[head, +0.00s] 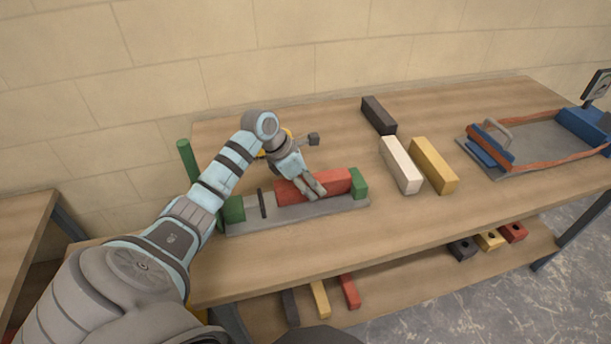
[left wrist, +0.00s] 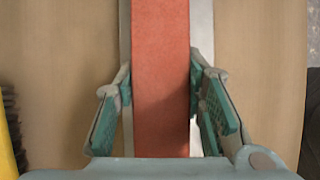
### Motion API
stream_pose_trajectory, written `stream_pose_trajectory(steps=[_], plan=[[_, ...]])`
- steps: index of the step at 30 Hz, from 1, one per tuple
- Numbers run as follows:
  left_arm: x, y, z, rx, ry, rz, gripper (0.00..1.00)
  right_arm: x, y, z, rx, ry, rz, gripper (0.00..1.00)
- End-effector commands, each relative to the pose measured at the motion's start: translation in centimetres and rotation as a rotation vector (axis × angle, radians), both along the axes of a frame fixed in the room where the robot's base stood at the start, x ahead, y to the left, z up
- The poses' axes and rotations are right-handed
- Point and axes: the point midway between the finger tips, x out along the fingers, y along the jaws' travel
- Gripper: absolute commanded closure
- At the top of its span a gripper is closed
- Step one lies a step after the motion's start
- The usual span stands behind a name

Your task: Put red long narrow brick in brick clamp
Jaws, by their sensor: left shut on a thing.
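The red long narrow brick (head: 335,182) lies lengthwise over the grey bed of the brick clamp (head: 300,213). Its right end is at the green block (head: 359,184) on the clamp's right. The clamp's left green block (head: 233,209) and a dark upright plate (head: 263,203) stand left of the brick, with a gap between. My left gripper (head: 315,188) is shut on the red brick near its middle. In the left wrist view the brick (left wrist: 160,70) runs between the two green-padded fingers (left wrist: 160,108). My right gripper is not in view.
A dark brick (head: 379,115), a white brick (head: 401,165) and a yellow brick (head: 434,165) lie right of the clamp. A blue and orange framed grey tray (head: 540,145) is at the far right. Several bricks lie on the lower shelf (head: 400,280). The table front is clear.

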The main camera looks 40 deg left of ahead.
Motion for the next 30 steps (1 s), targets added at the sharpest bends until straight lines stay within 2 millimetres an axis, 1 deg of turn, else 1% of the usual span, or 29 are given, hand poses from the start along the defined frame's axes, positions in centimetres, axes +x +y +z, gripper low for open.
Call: stream_pose_trajectory(steps=[1, 3, 5, 7, 10, 12, 14, 21, 28, 29, 30], plan=[[0.2, -0.1, -0.3, -0.003, -0.01, -0.001, 1.0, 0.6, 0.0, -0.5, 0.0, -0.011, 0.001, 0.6], [0.1, -0.1, -0.4, -0.003, -0.011, -0.001, 1.0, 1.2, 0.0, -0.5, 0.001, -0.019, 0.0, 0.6], [0.0, -0.1, -0.4, -0.004, -0.011, 0.0, 1.0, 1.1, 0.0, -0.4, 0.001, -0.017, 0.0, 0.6], [0.0, 0.0, -0.4, -0.003, -0.01, 0.002, 1.0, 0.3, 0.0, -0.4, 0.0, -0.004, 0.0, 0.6], [0.0, 0.1, -0.4, -0.003, -0.009, 0.003, 1.0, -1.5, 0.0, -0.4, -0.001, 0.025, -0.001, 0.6], [-0.1, 0.1, -0.4, -0.003, -0.009, 0.003, 1.0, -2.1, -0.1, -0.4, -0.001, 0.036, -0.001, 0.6], [0.0, 0.1, -0.4, -0.003, -0.009, 0.003, 1.0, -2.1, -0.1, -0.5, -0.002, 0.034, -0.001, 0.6], [0.0, 0.0, -0.9, -0.003, -0.008, 0.002, 1.0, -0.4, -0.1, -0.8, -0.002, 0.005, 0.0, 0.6], [0.0, 0.0, -1.3, -0.003, -0.008, 0.003, 1.0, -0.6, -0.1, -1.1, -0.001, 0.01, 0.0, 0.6], [0.0, 0.0, -1.3, -0.003, -0.008, 0.003, 0.61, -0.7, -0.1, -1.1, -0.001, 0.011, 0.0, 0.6], [0.0, 0.0, -1.2, -0.003, -0.008, 0.003, 0.54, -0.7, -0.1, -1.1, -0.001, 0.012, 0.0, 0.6]])
